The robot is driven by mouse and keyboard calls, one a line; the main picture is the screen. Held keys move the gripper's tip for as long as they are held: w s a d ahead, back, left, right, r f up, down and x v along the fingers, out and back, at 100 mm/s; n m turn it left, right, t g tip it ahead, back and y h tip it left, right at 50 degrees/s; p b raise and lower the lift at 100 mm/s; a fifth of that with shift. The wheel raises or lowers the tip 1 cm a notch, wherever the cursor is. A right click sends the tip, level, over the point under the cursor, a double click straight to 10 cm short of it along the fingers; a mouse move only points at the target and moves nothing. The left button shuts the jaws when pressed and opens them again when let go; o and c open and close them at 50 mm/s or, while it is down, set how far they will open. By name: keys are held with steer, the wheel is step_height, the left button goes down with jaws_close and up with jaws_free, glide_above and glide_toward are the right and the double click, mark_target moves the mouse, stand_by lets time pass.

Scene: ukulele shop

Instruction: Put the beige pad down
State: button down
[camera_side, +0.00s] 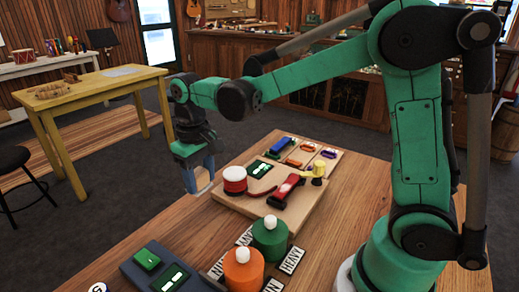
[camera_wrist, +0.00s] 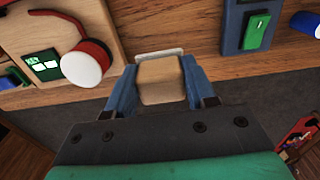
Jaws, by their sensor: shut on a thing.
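My gripper (camera_side: 200,180) is at the far left edge of the wooden table, left of the red-and-white drum-like piece. In the wrist view its two blue fingers (camera_wrist: 160,85) are shut on the beige pad (camera_wrist: 162,80), one finger on each side. A pale strip (camera_wrist: 160,54) shows at the pad's far end. The pad overlaps the table's edge in the wrist view. In the side view the fingers mostly hide the pad, and I cannot tell its exact height over the table.
The wooden table (camera_side: 170,222) has bare wood in front of the gripper. A wooden board (camera_side: 262,208) with a red-and-white drum (camera_side: 235,180) lies close right. A dark blue device (camera_side: 160,268) and the green (camera_side: 270,238) and orange (camera_side: 243,270) weights stand nearer. Beyond the edge is floor.

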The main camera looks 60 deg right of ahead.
mark_target(209, 226)
step_height(209, 226, down, 10)
steer(key=shift+r, duration=0.1)
stand_by(0.4)
steer(key=shift+c, duration=1.5)
jaws_free()
steer(key=shift+f, duration=0.2)
